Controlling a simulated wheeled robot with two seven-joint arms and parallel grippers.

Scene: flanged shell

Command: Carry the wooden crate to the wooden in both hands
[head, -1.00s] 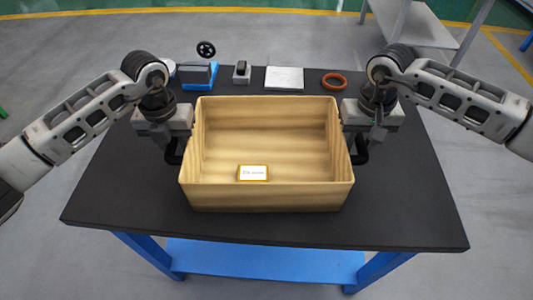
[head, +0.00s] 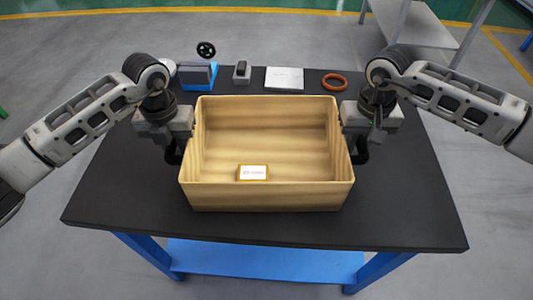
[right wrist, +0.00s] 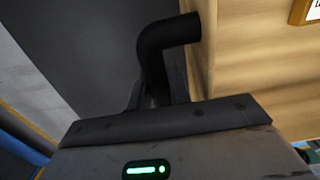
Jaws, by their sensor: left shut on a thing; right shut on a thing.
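The wooden crate (head: 265,197) is upright and open-topped, over the middle of the dark table. I cannot tell whether its base touches the table. Inside it is a small wood-framed white label (head: 253,172). My left gripper (head: 177,158) is shut on the crate's left side, at a dark handle. My right gripper (head: 359,156) is shut on the crate's right side, at its dark handle (right wrist: 165,38). In the right wrist view the crate's wooden wall (right wrist: 262,75) stands beside that handle. The fingertips are mostly hidden.
The dark table (head: 400,215) has a blue frame. Along its back edge are a blue device with a black handwheel (head: 199,75), a small grey block (head: 242,71), a white plate (head: 284,78) and an orange ring (head: 334,80). The table's front and sides are clear.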

